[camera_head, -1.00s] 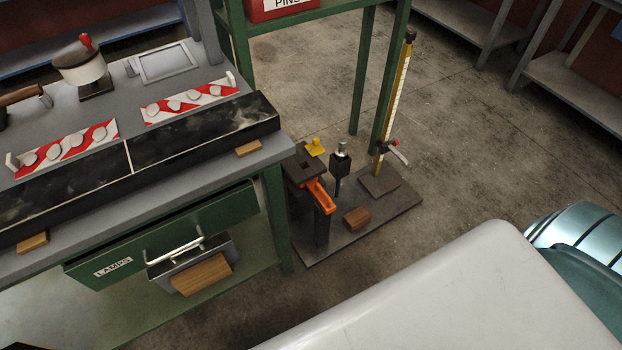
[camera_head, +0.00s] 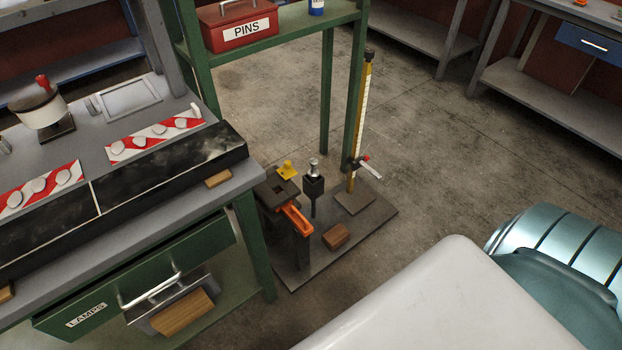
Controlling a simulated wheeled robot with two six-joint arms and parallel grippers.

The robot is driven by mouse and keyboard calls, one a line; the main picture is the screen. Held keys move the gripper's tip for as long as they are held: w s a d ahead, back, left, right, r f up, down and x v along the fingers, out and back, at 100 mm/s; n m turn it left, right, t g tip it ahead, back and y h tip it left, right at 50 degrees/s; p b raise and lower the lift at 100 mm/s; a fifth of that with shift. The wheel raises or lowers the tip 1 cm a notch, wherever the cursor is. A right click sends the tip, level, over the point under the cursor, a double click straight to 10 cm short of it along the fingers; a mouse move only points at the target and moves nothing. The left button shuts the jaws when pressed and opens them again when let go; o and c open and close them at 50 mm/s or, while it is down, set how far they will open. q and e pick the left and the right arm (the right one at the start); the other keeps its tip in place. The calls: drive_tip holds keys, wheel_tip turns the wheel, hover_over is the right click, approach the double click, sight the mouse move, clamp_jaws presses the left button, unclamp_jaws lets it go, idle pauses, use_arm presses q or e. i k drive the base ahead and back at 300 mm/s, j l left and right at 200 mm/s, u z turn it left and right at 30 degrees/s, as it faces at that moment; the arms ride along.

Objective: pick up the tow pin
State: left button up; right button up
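I cannot make out a tow pin for certain in this view. A red box (camera_head: 222,18) with a white label reading PINS sits on the green shelf at the top. The top edge of the picture cuts off a little of it, and its inside is not visible. A black floor stand (camera_head: 314,188) with a silver top is on the dark base plate, beside an orange bracket (camera_head: 295,219). Neither of my grippers shows in the picture.
A green bench (camera_head: 225,195) on the left carries a long black beam (camera_head: 150,185) and red-white striped boards (camera_head: 155,138). Its LAMPS drawer (camera_head: 85,312) is pulled out. A yellow measuring post (camera_head: 360,120) stands on the base plate (camera_head: 375,215). The floor (camera_head: 440,150) at right is clear.

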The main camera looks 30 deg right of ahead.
sight(313, 172)
drive_tip(key=i+l, duration=0.1)
drive_tip(key=l, duration=0.4)
drive_tip(key=l+z, duration=0.15)
drive_tip(key=l, duration=0.4)
drive_tip(key=i+l, duration=0.2)
drive_tip(key=l, duration=0.3)
drive_tip(key=z, duration=0.05)
